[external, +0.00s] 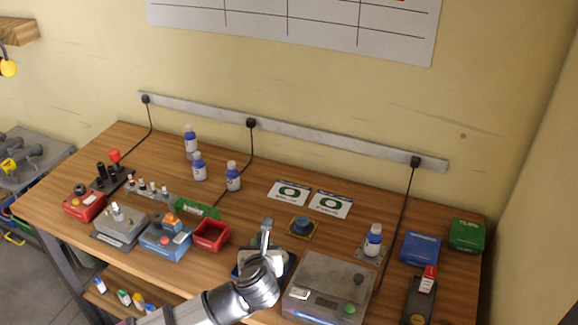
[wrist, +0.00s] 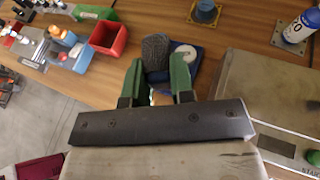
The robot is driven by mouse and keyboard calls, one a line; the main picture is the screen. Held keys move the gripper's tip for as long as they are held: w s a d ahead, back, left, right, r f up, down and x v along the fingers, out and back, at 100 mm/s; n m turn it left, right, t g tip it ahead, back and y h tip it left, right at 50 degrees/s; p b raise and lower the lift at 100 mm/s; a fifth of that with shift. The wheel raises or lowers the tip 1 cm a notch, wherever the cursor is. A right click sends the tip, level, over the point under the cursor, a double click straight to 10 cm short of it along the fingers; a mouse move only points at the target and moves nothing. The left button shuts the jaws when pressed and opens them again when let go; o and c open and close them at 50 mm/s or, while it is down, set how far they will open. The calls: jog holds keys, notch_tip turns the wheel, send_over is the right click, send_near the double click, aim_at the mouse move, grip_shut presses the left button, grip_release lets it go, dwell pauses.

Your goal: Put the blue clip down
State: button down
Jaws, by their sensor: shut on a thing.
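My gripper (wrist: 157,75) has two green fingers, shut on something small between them. What it holds is mostly hidden, and I cannot make out the blue clip's shape. Just beyond the fingertips in the wrist view is a dark grey textured block (wrist: 156,48). It overlaps a blue base with a white disc (wrist: 184,55); I cannot tell whether the block touches the fingers. In the external view my wrist covers most of this blue base (external: 237,271), and the fingers are hard to make out there.
A red open bin (external: 210,235) stands left of my gripper, with a blue fixture (external: 165,241) beyond it. A grey scale-like box (external: 328,285) is close on the right. A blue box (external: 420,248) and green box (external: 467,235) stand far right. Bare wood shows behind the gripper.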

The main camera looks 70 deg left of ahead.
jog(key=s+a+n+g, duration=0.2)
jog(key=s+a, duration=0.2)
jog(key=a, duration=1.1)
jog(key=s+a+n+g, duration=0.2)
jog(key=s+a+g, duration=0.1)
jog(key=a, duration=1.2)
jog(key=y, duration=0.1)
send_over(246, 231)
notch_tip(246, 231, down, 12)
jog(key=shift+a+f, duration=0.1)
jog(key=shift+f, duration=1.95)
jog(key=shift+f, duration=0.1)
jog(key=c, duration=1)
grip_release()
